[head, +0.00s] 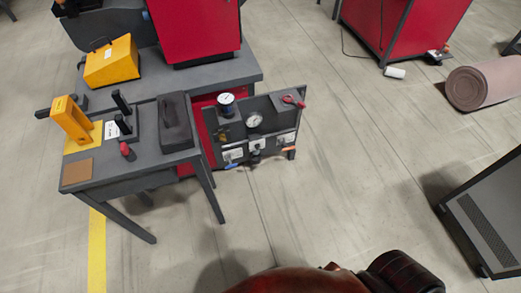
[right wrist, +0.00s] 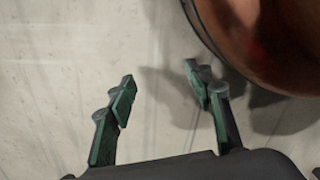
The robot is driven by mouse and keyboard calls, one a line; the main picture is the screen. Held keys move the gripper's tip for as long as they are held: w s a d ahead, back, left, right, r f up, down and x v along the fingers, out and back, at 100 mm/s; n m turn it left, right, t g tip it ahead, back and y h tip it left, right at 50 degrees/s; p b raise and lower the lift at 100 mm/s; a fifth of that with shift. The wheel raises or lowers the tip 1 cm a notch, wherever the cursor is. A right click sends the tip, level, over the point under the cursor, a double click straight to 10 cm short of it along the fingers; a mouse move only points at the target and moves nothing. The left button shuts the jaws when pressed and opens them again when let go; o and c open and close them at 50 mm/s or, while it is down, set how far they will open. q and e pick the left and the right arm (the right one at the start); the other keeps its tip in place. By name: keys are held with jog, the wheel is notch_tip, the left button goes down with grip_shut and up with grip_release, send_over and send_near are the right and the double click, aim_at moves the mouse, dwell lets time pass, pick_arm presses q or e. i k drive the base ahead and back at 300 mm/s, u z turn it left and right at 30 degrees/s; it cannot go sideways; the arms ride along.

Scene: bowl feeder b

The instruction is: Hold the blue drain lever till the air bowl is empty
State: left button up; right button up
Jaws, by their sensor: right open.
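A small blue piece (head: 233,167), which looks like the blue drain lever, shows at the panel's lower left edge. The air bowl is too small to make out, so I cannot tell if it is empty. My right gripper (right wrist: 161,92) is open and empty in the right wrist view, above bare floor. It is not seen at the panel in the head view. My left gripper is not in view.
A dark table (head: 130,176) with a yellow handle-shaped fixture (head: 72,122) stands left of the panel. A red machine (head: 196,28) stands behind. A red lever (head: 293,101) is at the panel's upper right. Floor in front and right of the panel is clear.

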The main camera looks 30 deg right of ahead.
aim_at(230, 165)
jog(key=u, duration=1.7)
jog(key=i, duration=0.8)
jog(key=z, duration=1.8)
